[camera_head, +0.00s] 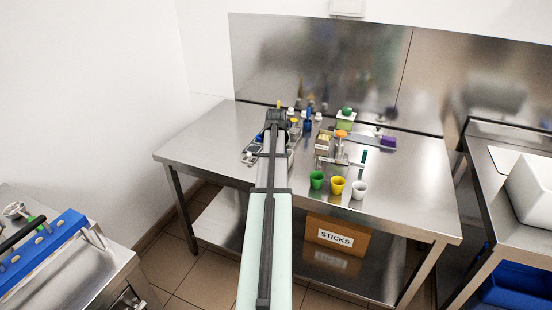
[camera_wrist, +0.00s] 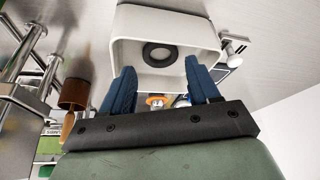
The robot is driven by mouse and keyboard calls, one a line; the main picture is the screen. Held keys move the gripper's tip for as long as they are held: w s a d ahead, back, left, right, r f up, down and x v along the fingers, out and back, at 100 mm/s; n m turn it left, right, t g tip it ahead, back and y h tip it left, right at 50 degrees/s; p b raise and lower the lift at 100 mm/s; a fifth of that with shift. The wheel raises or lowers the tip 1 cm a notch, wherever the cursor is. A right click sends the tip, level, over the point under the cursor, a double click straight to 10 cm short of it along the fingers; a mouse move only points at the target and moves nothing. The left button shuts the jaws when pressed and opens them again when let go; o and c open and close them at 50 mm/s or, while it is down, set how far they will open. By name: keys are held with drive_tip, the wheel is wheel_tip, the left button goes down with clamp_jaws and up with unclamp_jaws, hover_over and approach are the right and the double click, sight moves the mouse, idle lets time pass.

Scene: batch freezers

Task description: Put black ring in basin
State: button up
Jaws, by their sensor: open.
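The black ring (camera_wrist: 158,55) lies inside the white basin (camera_wrist: 122,48) in the wrist view, with the basin's walls around it. My gripper (camera_wrist: 160,68) is open, its two blue fingers apart and empty. The fingertips are at the basin's near rim in that view, with the ring beyond them and between them; I see no contact with the ring. In the head view my arm reaches over the back left of the steel table (camera_head: 205,145) and hides most of the basin. The ring cannot be made out there.
The table's far left and front right are clear.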

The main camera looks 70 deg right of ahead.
drive_tip(key=v, duration=0.6)
drive_tip(key=shift+r, duration=0.2)
drive_tip(key=shift+a, duration=0.1)
idle(0.8)
